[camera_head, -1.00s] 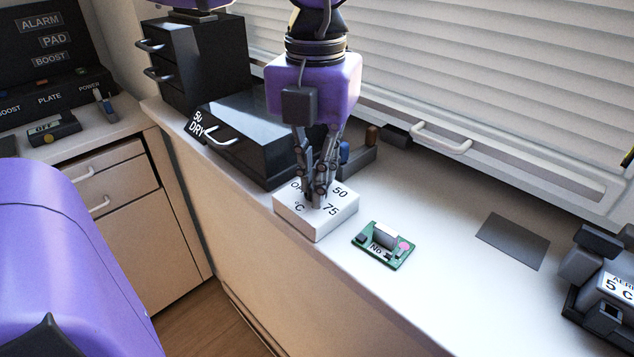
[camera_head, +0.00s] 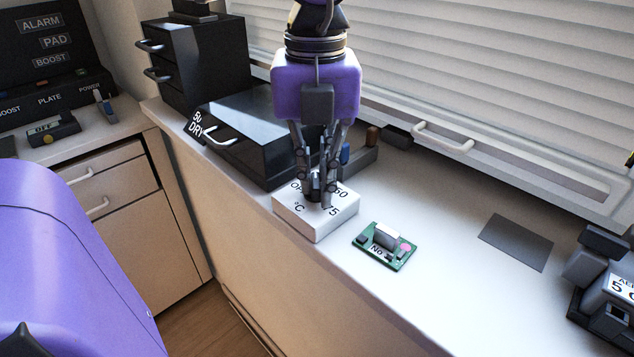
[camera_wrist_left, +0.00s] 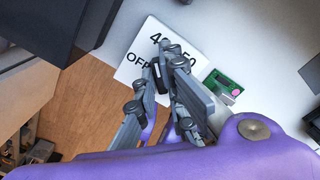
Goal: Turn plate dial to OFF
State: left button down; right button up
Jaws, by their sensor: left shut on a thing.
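The white square plate unit (camera_head: 296,222) sits on the white counter. Its top bears black marks, with OFF, °C and partly covered numbers showing in the head view. My left gripper (camera_head: 317,196) points down onto it, fingers closed around the small dark dial (camera_head: 316,184) at its middle. The fingers hide most of the dial, so I cannot tell where it points. In the left wrist view the plate unit (camera_wrist_left: 132,70) shows OFF and part of other numbers, with the left gripper (camera_wrist_left: 165,78) over it. My right gripper is not in view.
A green circuit board (camera_head: 384,247) lies just right of the plate unit. A black drawer box (camera_head: 255,125) stands close behind left. A dark flat pad (camera_head: 515,242) and a grey device (camera_head: 605,285) are farther right. The counter's front edge is near.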

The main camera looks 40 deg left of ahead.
aim_at(316, 180)
pick_arm(q)
jog(key=shift+n, duration=1)
jog(key=shift+n+b, duration=0.5)
jog(key=shift+n, duration=0.5)
jog(key=c, duration=1.8)
grip_release()
jog(key=shift+o, duration=0.2)
jog(key=shift+r, duration=0.1)
notch_tip(316, 180, up, 12)
jog(key=shift+c, duration=0.5)
